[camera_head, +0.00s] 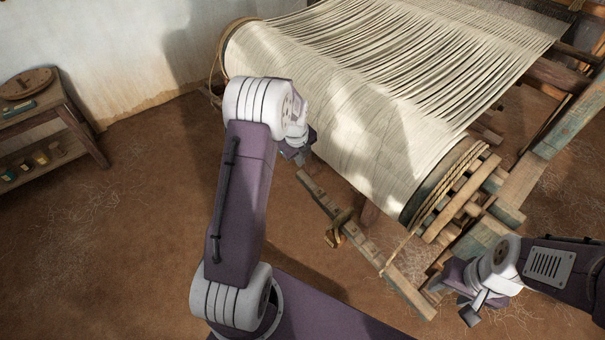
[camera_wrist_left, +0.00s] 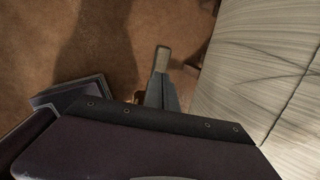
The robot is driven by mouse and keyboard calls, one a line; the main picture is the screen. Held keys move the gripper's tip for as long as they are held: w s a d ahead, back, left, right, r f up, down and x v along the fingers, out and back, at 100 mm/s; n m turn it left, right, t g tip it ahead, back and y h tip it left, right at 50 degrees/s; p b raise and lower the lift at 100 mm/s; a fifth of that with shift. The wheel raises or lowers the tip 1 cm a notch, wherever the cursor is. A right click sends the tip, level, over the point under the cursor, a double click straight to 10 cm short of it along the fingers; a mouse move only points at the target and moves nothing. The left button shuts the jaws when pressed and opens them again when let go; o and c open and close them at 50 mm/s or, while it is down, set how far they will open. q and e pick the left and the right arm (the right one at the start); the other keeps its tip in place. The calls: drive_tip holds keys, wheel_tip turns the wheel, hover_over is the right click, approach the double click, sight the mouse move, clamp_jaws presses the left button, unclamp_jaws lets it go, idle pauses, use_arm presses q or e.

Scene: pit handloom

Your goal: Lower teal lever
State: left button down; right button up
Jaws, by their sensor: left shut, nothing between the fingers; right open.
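No clearly teal lever can be picked out. A worn wooden bar (camera_head: 365,240) slopes down to the right in front of the loom, with a brass-coloured fitting (camera_head: 339,228) at its middle. My left gripper (camera_head: 303,158) is close to the bar's upper left end, beside the cloth roll. Its shut fingers (camera_wrist_left: 164,92) show in the left wrist view, with a pale wooden end (camera_wrist_left: 163,59) just beyond the tips; I cannot tell if they touch. My right gripper (camera_head: 468,304) is open and empty at the lower right, near the bar's lower end.
The loom's cream warp (camera_head: 370,110) fills the top middle. Worn greenish timbers (camera_head: 568,130) stand at the right. A low wooden shelf (camera_head: 62,125) with jars is against the left wall. The brown floor (camera_head: 110,235) at left is clear.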

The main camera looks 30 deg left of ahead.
sight(303, 177)
use_arm(q)
drive_tip(key=x, duration=1)
drive_tip(key=shift+w+f, duration=0.1)
drive_tip(key=shift+f, duration=0.2)
